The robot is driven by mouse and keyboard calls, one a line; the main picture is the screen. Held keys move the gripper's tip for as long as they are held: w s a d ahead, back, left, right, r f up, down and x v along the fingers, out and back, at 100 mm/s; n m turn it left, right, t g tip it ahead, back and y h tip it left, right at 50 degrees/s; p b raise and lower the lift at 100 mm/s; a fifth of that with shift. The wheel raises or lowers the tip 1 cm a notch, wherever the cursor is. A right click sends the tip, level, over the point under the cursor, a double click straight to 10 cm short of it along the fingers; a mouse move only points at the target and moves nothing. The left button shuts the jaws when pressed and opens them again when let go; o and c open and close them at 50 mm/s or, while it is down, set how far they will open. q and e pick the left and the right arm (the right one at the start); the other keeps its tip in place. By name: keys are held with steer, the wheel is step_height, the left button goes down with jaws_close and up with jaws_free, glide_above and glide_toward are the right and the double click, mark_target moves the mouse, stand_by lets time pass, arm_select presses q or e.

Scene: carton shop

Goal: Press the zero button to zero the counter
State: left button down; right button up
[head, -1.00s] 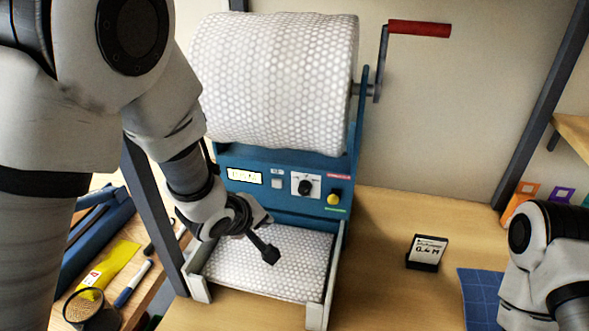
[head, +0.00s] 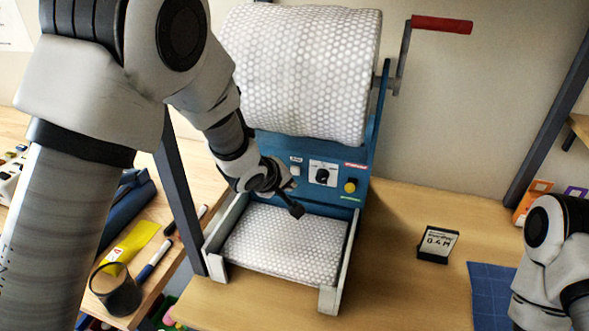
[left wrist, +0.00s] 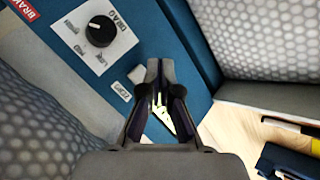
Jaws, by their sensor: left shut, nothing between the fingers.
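The zero button is a small pale square (head: 295,171) under a small white label on the blue panel (head: 275,146) of the roll machine. It also shows in the left wrist view (left wrist: 137,75), just left of my fingertips. My left gripper (head: 297,210) is shut and empty, in front of the panel and below the button. In the left wrist view its fingertips (left wrist: 160,66) are together; I cannot tell their exact gap from the panel. The yellow counter window (left wrist: 165,113) shows partly between the fingers and is hidden by my arm in the head view.
A drag knob (head: 322,176) and a yellow button (head: 350,187) sit right of the zero button. A bubble-wrap roll (head: 300,75) hangs above, with a red-handled crank (head: 442,24). Bubble wrap lies in the tray below. A "0.4 M" card (head: 437,244) stands on the table.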

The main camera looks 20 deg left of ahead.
mark_target(295, 171)
arm_select(q)
steer(key=shift+w, duration=0.75)
arm_select(e)
steer(key=shift+r, duration=0.5)
arm_select(q)
steer(key=shift+s, duration=0.1)
steer(key=shift+p, duration=0.3)
arm_select(e)
steer(key=shift+r, duration=0.1)
arm_select(q)
steer(key=shift+w+p, duration=0.5)
steer(key=shift+p, duration=0.05)
arm_select(e)
steer(key=shift+r, duration=0.55)
